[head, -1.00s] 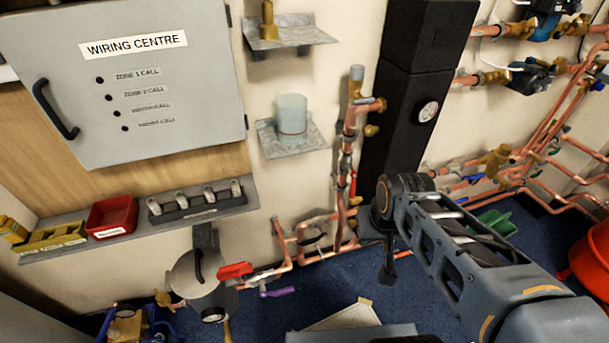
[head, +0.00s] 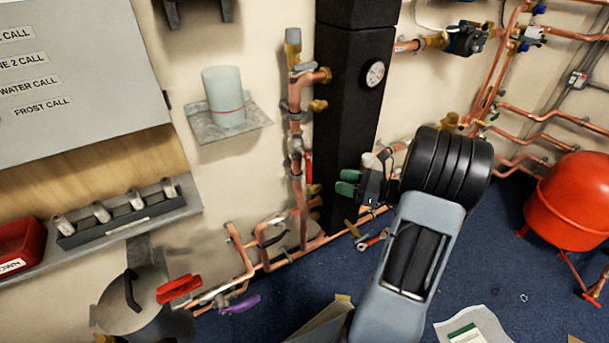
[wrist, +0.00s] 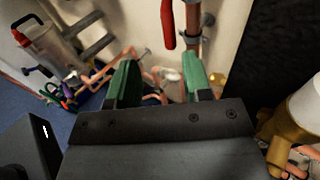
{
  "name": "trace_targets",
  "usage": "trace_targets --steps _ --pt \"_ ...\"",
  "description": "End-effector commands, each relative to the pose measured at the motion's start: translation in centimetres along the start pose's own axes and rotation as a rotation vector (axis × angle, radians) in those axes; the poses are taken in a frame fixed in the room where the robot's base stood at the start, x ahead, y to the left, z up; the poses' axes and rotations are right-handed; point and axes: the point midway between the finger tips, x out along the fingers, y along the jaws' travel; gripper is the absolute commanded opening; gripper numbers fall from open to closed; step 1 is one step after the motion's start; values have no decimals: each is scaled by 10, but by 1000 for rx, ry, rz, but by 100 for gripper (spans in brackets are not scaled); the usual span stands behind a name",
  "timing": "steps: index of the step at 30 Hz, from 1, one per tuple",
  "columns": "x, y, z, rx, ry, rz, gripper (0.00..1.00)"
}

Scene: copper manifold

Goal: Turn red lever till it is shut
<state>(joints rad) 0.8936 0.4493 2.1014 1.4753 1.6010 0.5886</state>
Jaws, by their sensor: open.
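A red lever (head: 308,168) hangs down beside the upright copper pipe (head: 296,125), roughly in line with it. The red lever also shows at the top of the wrist view (wrist: 167,22), beyond my fingertips and between them across the picture. My gripper (head: 343,182) has green fingers pointing left, just right of the lever in the head view. The fingers stand apart with nothing between them in the wrist view (wrist: 160,72). They look clear of the lever. Another red lever (head: 178,288) sits by the grey pot at lower left.
A black column (head: 345,110) stands close behind my gripper. A purple lever (head: 240,306) and low copper pipes (head: 285,258) lie below. A shelf with a pale container (head: 224,98) is to the left. A red vessel (head: 570,200) stands on the blue floor at right.

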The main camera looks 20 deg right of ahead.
Motion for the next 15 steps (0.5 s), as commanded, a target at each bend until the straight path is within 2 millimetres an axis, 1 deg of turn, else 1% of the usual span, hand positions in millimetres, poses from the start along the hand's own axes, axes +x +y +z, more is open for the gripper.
trace_targets --steps 2,5,15 --pt "0 -6 -4 18 -23 -25 45" --pt "12 -8 -4 22 -31 -33 45" --pt "77 -10 -2 19 -30 -31 45"
